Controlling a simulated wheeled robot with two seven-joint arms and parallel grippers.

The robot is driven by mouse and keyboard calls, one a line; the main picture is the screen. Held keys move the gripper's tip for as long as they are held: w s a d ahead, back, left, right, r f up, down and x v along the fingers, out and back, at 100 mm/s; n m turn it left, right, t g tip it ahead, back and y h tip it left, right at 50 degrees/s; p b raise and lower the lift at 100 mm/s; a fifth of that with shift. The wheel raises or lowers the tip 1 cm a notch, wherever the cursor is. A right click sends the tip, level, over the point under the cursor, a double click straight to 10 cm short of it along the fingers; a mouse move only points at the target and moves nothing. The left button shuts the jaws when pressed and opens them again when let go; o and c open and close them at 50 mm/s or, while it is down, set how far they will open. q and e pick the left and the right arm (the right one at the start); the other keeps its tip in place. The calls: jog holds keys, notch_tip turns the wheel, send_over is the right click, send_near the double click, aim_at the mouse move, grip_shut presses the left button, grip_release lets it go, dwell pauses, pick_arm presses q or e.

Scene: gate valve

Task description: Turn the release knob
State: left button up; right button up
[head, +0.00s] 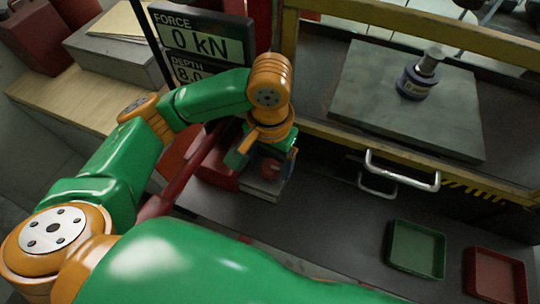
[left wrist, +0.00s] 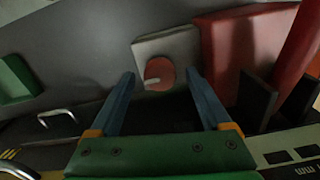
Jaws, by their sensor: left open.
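The release knob (left wrist: 157,74) is round and red with a pale mark, on a light grey block (left wrist: 182,47) in the left wrist view. In the head view the red knob (head: 270,169) shows small and partly hidden below my left gripper (head: 266,158), on the grey block (head: 262,188). My left gripper is open, and its two blue fingers (left wrist: 160,78) stand apart either side of the knob in the left wrist view, with nothing held. I cannot tell whether a finger touches the knob. My right gripper is not in view.
A red housing (left wrist: 240,45) and red lever (head: 195,165) lie close beside the knob. A display (head: 205,40) reads force 0 kN. A press plate (head: 390,110) bears a cylinder (head: 418,80). Metal handles (head: 400,170), a green tray (head: 415,250) and a red tray (head: 495,277) are to the right.

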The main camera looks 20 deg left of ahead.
aim_at(270, 166)
pick_arm(q)
notch_tip(270, 166, up, 6)
jog(key=shift+r, duration=0.2)
dwell(0.4)
